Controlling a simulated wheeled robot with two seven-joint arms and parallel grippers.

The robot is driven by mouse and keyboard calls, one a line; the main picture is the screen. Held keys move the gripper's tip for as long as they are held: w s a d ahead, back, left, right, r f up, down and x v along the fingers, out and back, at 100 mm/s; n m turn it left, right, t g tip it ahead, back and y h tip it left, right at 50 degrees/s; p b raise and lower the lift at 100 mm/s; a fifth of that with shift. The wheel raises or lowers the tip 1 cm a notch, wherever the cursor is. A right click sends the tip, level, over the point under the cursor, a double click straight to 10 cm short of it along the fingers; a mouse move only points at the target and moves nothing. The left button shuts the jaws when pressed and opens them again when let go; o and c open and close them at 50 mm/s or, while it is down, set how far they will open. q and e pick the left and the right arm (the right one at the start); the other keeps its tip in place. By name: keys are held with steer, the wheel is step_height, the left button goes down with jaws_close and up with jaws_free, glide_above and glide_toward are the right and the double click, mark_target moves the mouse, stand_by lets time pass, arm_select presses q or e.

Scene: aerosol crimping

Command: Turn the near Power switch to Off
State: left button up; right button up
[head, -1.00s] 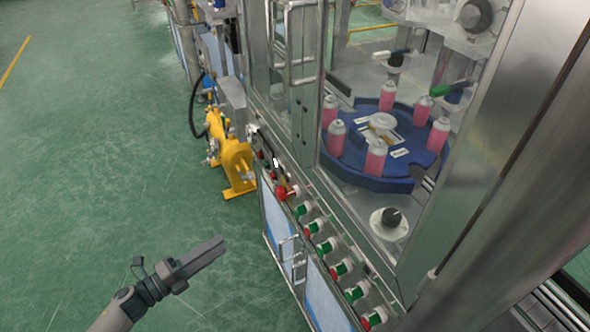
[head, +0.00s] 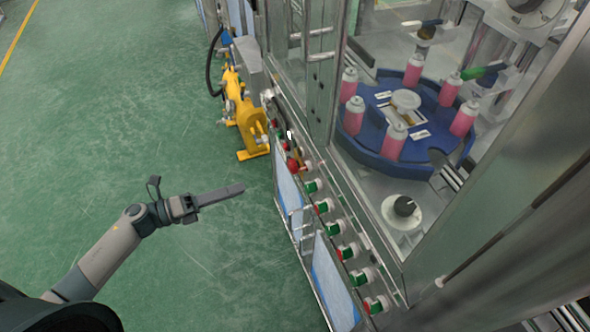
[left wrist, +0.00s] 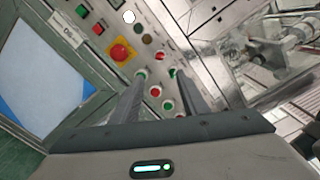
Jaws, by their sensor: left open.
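The control panel (head: 330,220) runs along the front edge of the machine, with red and green buttons, a red stop button (head: 293,166) and small dark knobs. I cannot read which knob is the Power switch. My left gripper (head: 242,187) is in front of the panel, to its left, over the floor and apart from it. In the left wrist view its open fingers (left wrist: 157,74) point at the panel, with red and green buttons between and beyond the tips. The red stop button on its yellow plate (left wrist: 120,52) and dark knobs (left wrist: 147,39) lie just past them. My right gripper is out of view.
Behind the machine's glass, pink cans (head: 463,118) stand on a blue turntable (head: 372,150). A yellow unit (head: 252,125) stands at the far end of the panel. Door handles (head: 295,215) stick out below the panel. The green floor (head: 110,130) at left is clear.

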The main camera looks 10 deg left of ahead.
mark_target(299, 170)
arm_select(q)
steer(key=p+x, duration=0.2)
steer(key=x, duration=1.5)
steer(key=shift+w+p, duration=0.1)
steer(key=shift+p, duration=0.2)
jaws_close()
